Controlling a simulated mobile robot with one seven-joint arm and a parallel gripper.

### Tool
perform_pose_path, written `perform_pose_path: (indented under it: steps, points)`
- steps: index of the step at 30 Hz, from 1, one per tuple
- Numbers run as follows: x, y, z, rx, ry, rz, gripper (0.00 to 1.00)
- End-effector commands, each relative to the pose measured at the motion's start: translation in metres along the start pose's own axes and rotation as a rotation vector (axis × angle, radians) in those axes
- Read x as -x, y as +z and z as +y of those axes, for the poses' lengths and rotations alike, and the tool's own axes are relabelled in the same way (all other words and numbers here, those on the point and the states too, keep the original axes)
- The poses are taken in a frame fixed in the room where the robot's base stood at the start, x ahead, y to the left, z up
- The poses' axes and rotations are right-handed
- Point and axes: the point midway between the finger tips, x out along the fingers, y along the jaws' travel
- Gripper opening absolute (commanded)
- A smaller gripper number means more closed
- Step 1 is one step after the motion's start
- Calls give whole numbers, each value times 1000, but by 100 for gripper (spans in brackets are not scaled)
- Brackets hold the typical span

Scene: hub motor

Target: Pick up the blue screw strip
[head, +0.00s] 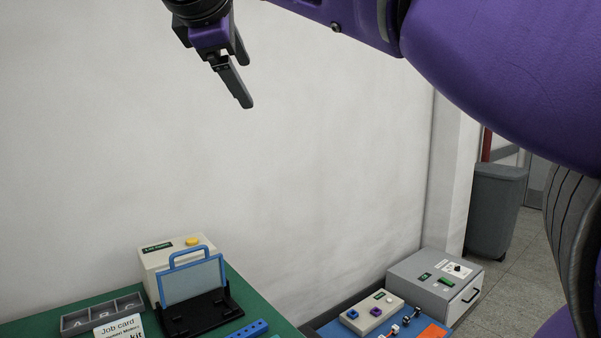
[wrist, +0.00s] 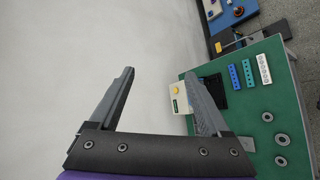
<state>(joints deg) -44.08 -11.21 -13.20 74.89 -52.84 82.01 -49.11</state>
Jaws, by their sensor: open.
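The blue screw strip (head: 250,329) lies on the green table, cut by the bottom edge of the head view. In the wrist view the blue strip (wrist: 233,77) lies beside a teal strip (wrist: 247,73) and a white strip (wrist: 264,69) with holes. My gripper (head: 245,82) is high up in front of the white wall, well above and away from the table. Its two fingers are apart with nothing between them, as the wrist view (wrist: 160,73) also shows.
On the green table (wrist: 284,103) stand a beige box (head: 160,256) with a yellow button, a blue-framed panel (head: 194,281) in a black stand, a compartment tray (head: 75,321) and a job card (head: 122,328). A grey drawer box (head: 420,273) stands right. The air around my gripper is clear.

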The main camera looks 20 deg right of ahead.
Motion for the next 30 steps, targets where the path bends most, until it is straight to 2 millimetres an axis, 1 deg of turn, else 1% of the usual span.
perform_pose_path:
  steps: [1,7,10,13,17,24,27,30]
  points:
    - [-319,-286,-390,1010,-418,-504,81]
    - [-306,-274,-379,1033,-389,-399,81]
    - [-303,-271,-383,1047,-380,-363,81]
    - [-307,-269,-388,1055,-376,-345,81]
    - [-325,-260,-392,1053,-375,-346,81]
    - [-371,-237,-398,1055,-373,-345,81]
    - [-389,-228,-400,1055,-371,-346,81]
    - [-402,-222,-402,1054,-370,-345,81]
